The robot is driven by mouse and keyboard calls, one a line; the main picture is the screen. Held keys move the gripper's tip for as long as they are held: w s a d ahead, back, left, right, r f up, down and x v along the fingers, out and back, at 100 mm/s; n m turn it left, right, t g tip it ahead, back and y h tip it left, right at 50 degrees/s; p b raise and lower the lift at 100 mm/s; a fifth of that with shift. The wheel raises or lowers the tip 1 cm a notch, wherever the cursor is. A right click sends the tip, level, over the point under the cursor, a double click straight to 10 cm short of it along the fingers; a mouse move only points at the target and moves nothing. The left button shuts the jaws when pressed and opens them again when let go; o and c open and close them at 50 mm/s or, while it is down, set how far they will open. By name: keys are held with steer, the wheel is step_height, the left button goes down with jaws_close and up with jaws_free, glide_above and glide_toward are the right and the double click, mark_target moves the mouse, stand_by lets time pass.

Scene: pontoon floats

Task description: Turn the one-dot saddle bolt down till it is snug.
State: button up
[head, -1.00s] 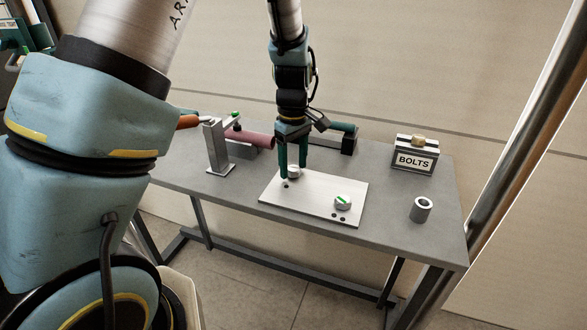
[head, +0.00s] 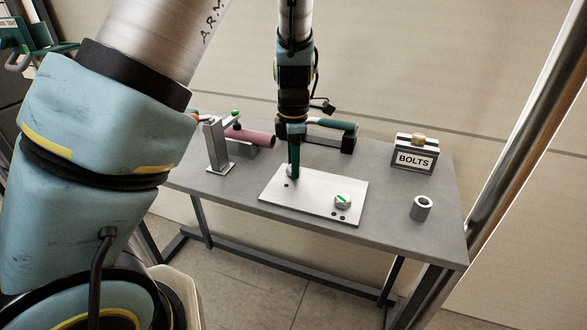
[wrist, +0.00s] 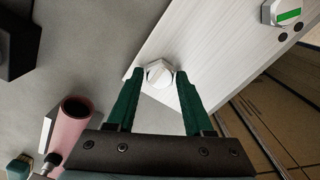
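The one-dot saddle bolt (wrist: 160,73) is a pale hex head at one end of the light metal plate (wrist: 215,45). In the head view it is mostly hidden behind my fingers, with a single dark dot beside it on the plate (head: 315,190). My gripper (wrist: 159,80) is above it, fingers down. In the wrist view the two green fingers stand on either side of the bolt head, with a gap on each side. The two-dot bolt (head: 342,201), with a green bar on top, sits at the other end; it also shows in the wrist view (wrist: 285,12).
A grey stand (head: 216,147) and a pink cylinder (head: 250,136) are left of the plate. A green-handled tool (head: 335,127) lies behind. A box marked BOLTS (head: 414,152) and a metal sleeve (head: 421,208) stand to the right. The table front right is clear.

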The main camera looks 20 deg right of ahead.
jaws_close()
steer(key=m+b, duration=0.1)
steer(key=m, duration=0.3)
steer(key=shift+f+m, duration=0.1)
steer(key=shift+m, duration=0.2)
steer(key=m, duration=0.3)
steer(key=shift+m, duration=0.3)
steer(key=m+b, duration=0.1)
steer(key=m, duration=0.2)
steer(key=shift+m, duration=0.4)
steer(key=m, duration=0.4)
steer(key=shift+b, duration=0.35)
steer(key=m, duration=0.8)
